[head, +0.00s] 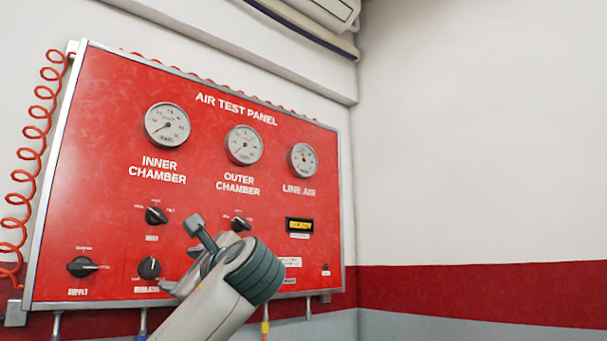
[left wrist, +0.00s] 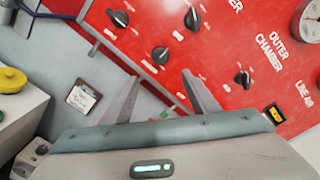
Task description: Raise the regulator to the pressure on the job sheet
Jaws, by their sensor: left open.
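The regulator knob (head: 150,267) is a small black knob at the lower left of the red air test panel (head: 100,130), right of the supply knob (head: 82,266). My left gripper (head: 197,235) is in front of the panel, up and right of the regulator in the head view. In the left wrist view its two fingers (left wrist: 162,80) are spread and empty. The regulator (left wrist: 160,55) shows there just beyond the fingertips, between them; I see no contact. The panel gauges' readings are too small to read. A small card with print (left wrist: 82,98) hangs on the grey wall; its text is illegible. My right gripper is out of view.
The inner valve knob (head: 156,215) and outer valve knob (head: 241,224) sit above the regulator's row. A yellow display (head: 300,225) is at the panel's right. An orange coiled hose (head: 38,130) hangs along the left edge. A yellow knob (left wrist: 12,80) shows at the wrist view's left.

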